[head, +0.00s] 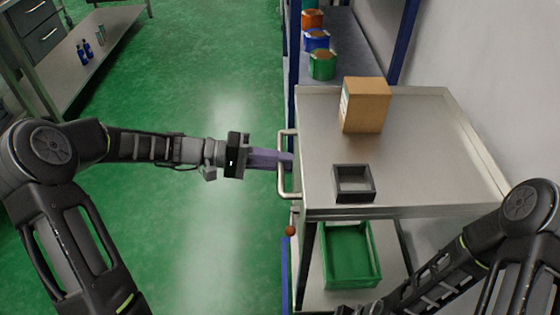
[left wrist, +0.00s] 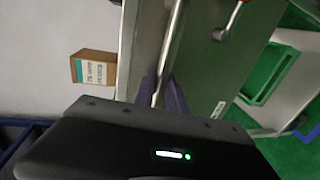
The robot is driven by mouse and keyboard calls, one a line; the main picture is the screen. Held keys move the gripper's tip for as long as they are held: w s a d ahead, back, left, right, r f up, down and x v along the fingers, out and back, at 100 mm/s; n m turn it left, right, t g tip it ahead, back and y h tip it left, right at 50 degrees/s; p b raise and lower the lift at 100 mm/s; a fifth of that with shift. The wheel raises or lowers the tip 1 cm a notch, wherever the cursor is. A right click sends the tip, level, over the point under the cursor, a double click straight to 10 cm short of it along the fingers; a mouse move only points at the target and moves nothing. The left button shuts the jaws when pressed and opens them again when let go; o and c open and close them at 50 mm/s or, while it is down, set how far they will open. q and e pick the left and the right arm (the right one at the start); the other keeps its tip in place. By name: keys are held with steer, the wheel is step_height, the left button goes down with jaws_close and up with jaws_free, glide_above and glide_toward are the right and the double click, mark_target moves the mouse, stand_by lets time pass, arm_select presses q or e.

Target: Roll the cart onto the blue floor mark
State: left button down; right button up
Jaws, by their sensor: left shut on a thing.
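The blue floor mark (head: 285,270) shows only as a strip beside the cart's lower left; a blue corner on the floor also shows in the wrist view (left wrist: 308,131). The rest of it is hidden. My right gripper is out of frame.
On the cart are a cardboard box (head: 366,105) and a small dark tray (head: 354,183); a green crate (head: 350,255) is below. An orange-knobbed lever (head: 290,230) hangs under the handle. A shelf with bins (head: 322,64) stands behind. The green floor at left is clear.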

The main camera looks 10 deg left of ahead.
arm_select(q)
steer(key=shift+s+d+f, duration=0.15)
steer(key=shift+s, duration=0.15)
steer(key=c, duration=1.4)
jaws_free()
steer(key=shift+o, duration=0.2)
steer(key=v, duration=0.8)
steer(key=shift+p, duration=0.35)
steer(key=shift+w, duration=0.1)
